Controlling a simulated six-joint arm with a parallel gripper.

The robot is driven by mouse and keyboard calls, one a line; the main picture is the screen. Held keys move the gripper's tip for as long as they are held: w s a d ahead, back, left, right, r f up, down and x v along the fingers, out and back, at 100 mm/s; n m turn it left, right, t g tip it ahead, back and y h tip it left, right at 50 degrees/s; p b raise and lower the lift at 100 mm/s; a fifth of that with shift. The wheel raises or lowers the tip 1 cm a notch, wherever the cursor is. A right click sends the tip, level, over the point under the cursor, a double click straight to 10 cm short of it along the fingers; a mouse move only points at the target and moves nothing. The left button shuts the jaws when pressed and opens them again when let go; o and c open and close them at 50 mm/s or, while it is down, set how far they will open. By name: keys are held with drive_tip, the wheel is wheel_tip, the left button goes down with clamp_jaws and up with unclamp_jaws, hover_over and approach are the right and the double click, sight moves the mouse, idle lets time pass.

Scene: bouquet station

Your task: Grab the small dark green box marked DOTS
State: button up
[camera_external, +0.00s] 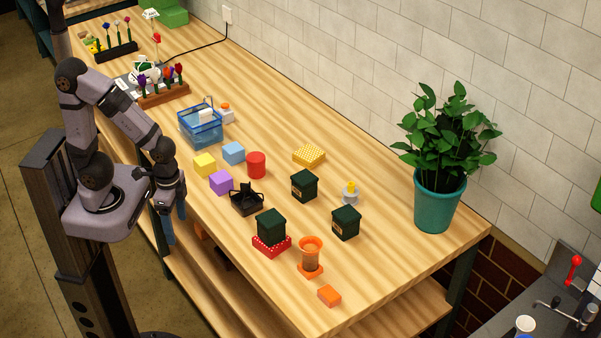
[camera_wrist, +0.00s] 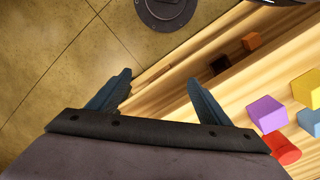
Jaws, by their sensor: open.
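Three dark green lidded boxes stand on the table in the external view: a back one (camera_external: 304,187), a right one (camera_external: 346,224) and a front left one (camera_external: 271,226). The front left one sits on a red, white-spotted block (camera_external: 272,246). I cannot read any marking, so I cannot tell which is DOTS. My gripper (camera_external: 174,222) hangs at the table's left edge, pointing down, well left of all three boxes. In the wrist view my gripper (camera_wrist: 160,77) is open and empty, its blue fingers spread over floor and table edge. No green box shows there.
Between gripper and boxes are a purple cube (camera_external: 221,182), yellow cube (camera_external: 204,164), red cylinder (camera_external: 256,165) and black holder (camera_external: 247,202). An orange hourglass-shaped item (camera_external: 311,257) stands near the front left box. A silver item with yellow top (camera_external: 350,193) stands between the other two.

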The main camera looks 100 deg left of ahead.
sight(340, 216)
drive_tip(key=w+d+r+t+b, duration=0.2)
drive_tip(key=w+d+t, duration=0.1)
drive_tip(key=w, duration=0.7)
drive_tip(key=w+d+r+t+h+b, duration=0.15)
drive_tip(key=w+t, duration=0.25)
drive_tip(key=w, duration=0.7)
drive_tip(key=w+d+r+t+b, duration=0.1)
drive_tip(key=w+d+t, duration=0.2)
drive_tip(key=w, duration=0.7)
drive_tip(key=w+a+n+y, duration=0.1)
drive_tip(key=w, duration=0.1)
drive_tip(key=w+a+r+n+t+y+b, duration=0.1)
drive_tip(key=w+a+y, duration=0.1)
drive_tip(key=w, duration=0.1)
drive_tip(key=w+a+n+t+y, duration=0.1)
drive_tip(key=w+a+n+y, duration=0.1)
drive_tip(key=w, duration=0.1)
drive_tip(key=shift+w+a+r+b, duration=0.1)
drive_tip(key=shift+r+b, duration=0.2)
drive_tip(key=shift+w+a+f+n+g+y, duration=0.3)
drive_tip(key=shift+w+a+f+n+y, duration=0.45)
drive_tip(key=shift+a, duration=1.1)
drive_tip(key=shift+w+a+f+n+g+y, duration=0.3)
drive_tip(key=shift+w+a+f+n+y, duration=0.55)
drive_tip(key=shift+a, duration=1)
drive_tip(key=shift+w+a+f+n+g+y, duration=0.3)
drive_tip(key=shift+a+f+n+y, duration=0.3)
drive_tip(key=shift+a+f+y, duration=0.9)
